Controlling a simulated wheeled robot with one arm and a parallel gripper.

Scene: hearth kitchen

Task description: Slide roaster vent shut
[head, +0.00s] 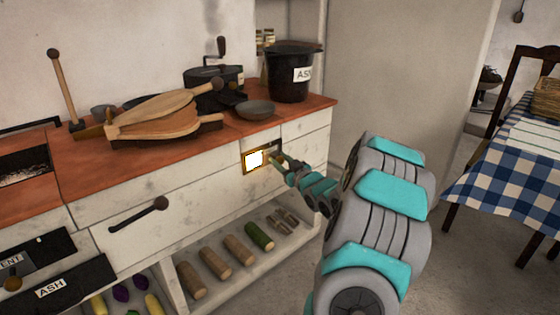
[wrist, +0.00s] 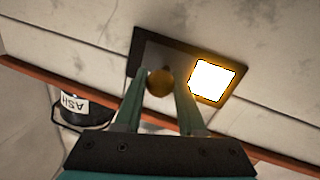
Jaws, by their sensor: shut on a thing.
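The vent is a small dark-framed panel (head: 247,166) in the white cabinet front, below the wooden worktop. Its bright glowing opening (head: 255,159) is uncovered. In the wrist view the frame (wrist: 150,45) holds a grey slide plate on the left and the glowing opening (wrist: 212,80) on the right. My gripper (head: 281,160) is at the right end of the vent. In the wrist view my gripper (wrist: 160,76) has a finger on each side of the knob and is shut on it.
On the worktop (head: 75,190) stand bellows (head: 160,115), a grey bowl (head: 255,109) and a black ASH bucket (head: 289,75). Logs (head: 214,262) lie on the shelf below. Black panels (head: 40,250) are at lower left. A checked-cloth table (head: 500,180) stands right.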

